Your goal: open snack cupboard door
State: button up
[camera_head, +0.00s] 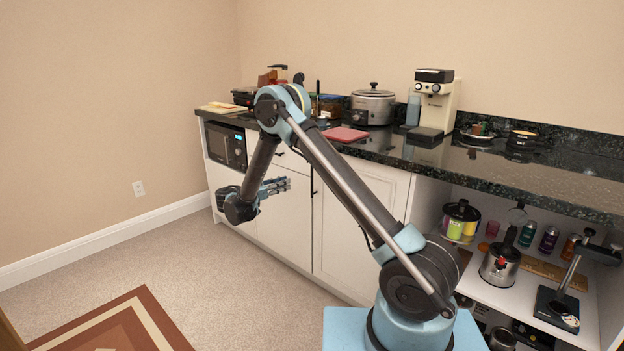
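The white cupboard doors stand under the dark counter, and nothing marks which is the snack cupboard. One door (352,228) is right of the middle, partly behind my arm. Another door (288,222) is left of it. Both look shut. A thin dark handle (312,184) runs upright near the seam between them. My gripper (284,185) is in front of the left door, with its fingers pointing right toward the handle. It appears apart from the handle, but the depth is hard to judge. The fingers are small and seen from the side, so their opening is unclear.
An open shelf (512,292) with pots, jars and tools is at the right. The counter (388,150) holds a slow cooker (372,107), a coffee machine (436,103) and other items. A microwave (226,146) is at the left. The carpet (215,275) before the doors is clear.

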jog(key=x, duration=1.5)
jog(key=shift+c, duration=0.4)
grip_shut()
